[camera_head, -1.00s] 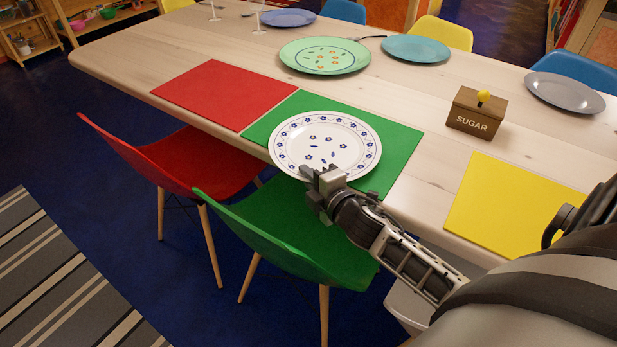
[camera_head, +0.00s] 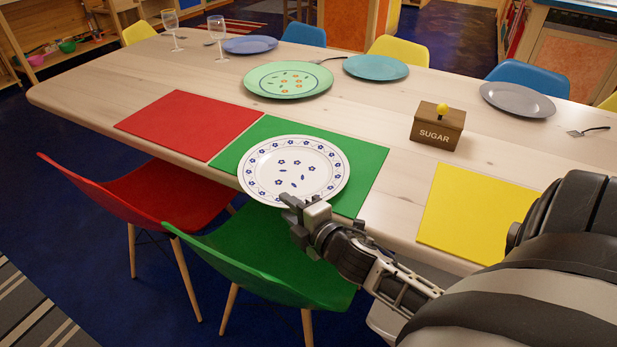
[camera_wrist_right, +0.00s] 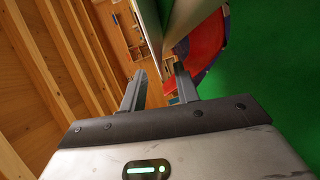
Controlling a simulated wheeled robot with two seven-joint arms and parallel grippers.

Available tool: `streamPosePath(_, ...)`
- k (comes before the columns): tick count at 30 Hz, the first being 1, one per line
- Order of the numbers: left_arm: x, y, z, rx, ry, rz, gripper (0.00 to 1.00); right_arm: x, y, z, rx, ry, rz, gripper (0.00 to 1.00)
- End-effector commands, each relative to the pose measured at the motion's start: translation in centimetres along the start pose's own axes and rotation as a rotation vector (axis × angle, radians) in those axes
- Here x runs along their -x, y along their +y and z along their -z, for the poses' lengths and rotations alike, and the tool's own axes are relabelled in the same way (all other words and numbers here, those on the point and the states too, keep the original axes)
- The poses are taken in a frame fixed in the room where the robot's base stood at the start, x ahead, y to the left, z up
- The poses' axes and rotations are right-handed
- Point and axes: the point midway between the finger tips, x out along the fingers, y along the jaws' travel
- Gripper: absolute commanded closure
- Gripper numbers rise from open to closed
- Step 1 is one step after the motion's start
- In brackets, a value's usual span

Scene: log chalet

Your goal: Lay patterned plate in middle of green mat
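The patterned plate (camera_head: 297,170), white with blue flowers and a blue ring band, lies over the green mat (camera_head: 367,165). It is toward the mat's front edge, and its near rim reaches past the front edge of mat and table. My right gripper (camera_head: 296,208) is at the plate's near rim. In the right wrist view the fingers (camera_wrist_right: 160,88) stand apart, with a gap between them. The plate's pale edge (camera_wrist_right: 152,25) shows just beyond the fingertips there. My left gripper is not in view.
A red mat (camera_head: 188,123) lies to the left and a yellow mat (camera_head: 475,213) to the right. A sugar box (camera_head: 437,128) stands behind them. A green plate (camera_head: 288,80) and other plates lie at the back. A green chair (camera_head: 265,250) is below the gripper.

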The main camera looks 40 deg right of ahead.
Motion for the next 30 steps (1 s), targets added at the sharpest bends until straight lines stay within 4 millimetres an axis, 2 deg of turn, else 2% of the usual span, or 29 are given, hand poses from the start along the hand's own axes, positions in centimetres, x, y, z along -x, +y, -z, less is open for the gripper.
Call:
streamPosePath(1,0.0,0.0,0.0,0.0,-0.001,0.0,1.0,1.3,-0.1,0.0,-0.001,0.0,0.004,0.69)
streamPosePath(6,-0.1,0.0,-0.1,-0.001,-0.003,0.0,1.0,4.8,-0.1,0.0,-0.002,-0.001,0.003,0.69)
streamPosePath(12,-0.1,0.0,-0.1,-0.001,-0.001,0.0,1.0,7.3,-0.1,0.0,-0.001,-0.001,0.001,0.69)
streamPosePath(23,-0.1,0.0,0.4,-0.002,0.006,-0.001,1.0,7.9,0.2,0.0,0.001,0.0,-0.001,0.69)
streamPosePath(27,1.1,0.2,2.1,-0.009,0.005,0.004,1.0,8.3,2.4,0.2,0.001,0.0,-0.002,0.69)
streamPosePath(30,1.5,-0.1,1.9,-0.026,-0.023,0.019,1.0,8.7,4.3,0.3,0.001,0.0,-0.001,0.69)
